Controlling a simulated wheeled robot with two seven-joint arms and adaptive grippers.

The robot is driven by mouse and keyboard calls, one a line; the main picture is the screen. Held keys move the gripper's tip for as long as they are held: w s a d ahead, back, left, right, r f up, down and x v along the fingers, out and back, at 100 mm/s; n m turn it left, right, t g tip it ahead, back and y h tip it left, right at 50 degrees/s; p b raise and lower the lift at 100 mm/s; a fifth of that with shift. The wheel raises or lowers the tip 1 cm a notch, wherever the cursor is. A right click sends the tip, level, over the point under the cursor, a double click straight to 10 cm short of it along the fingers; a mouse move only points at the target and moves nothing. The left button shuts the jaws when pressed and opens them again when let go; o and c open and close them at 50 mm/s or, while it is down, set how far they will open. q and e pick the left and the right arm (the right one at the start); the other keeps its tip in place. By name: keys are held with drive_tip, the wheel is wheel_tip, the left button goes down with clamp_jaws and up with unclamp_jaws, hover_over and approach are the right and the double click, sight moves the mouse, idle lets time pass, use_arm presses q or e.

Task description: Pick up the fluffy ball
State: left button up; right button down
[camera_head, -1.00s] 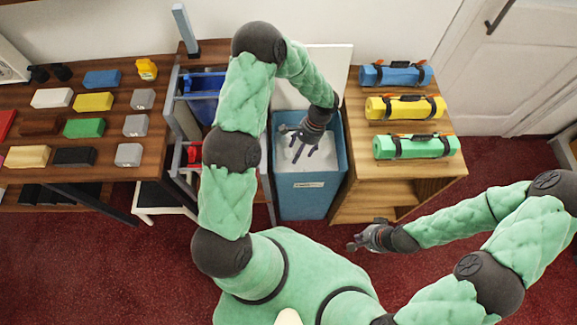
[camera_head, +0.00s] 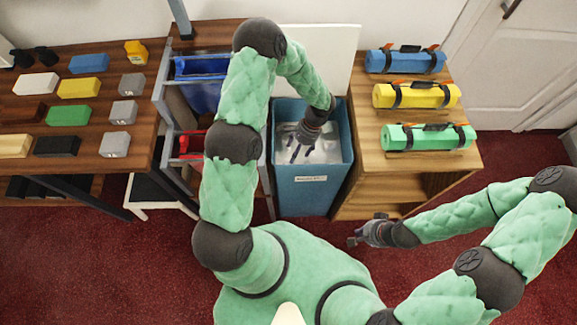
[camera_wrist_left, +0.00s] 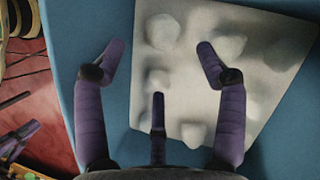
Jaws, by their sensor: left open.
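My left gripper (camera_head: 302,146) hangs over a blue bin (camera_head: 300,200), pointing down into it. In the left wrist view its purple fingers (camera_wrist_left: 160,62) are spread apart with nothing between them. Below them lies a pale grey-white surface (camera_wrist_left: 178,98) with several rounded whitish lumps, one of them (camera_wrist_left: 228,46) near the right fingertip. I cannot tell whether any lump is the fluffy ball; no separate ball shows clearly. My right gripper (camera_head: 358,234) is low, in front of the wooden shelf and away from the bin; its finger opening is unclear.
A wooden shelf (camera_head: 415,165) right of the bin bears blue, yellow and green rolls. A white panel (camera_head: 325,60) stands behind the bin. Left are a rack (camera_head: 170,110) and a dark table (camera_head: 15,105) with several coloured blocks. Red carpet (camera_head: 90,250) is clear in front.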

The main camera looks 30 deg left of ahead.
use_arm(q)
drive_tip(key=shift+x, duration=0.95)
drive_tip(key=b+x, duration=0.1)
drive_tip(key=x, duration=0.1)
drive_tip(key=b+x, duration=0.1)
drive_tip(key=x, duration=0.2)
drive_tip(key=shift+a+b, duration=0.25)
drive_tip(key=shift+b, duration=0.1)
drive_tip(key=c, duration=0.7)
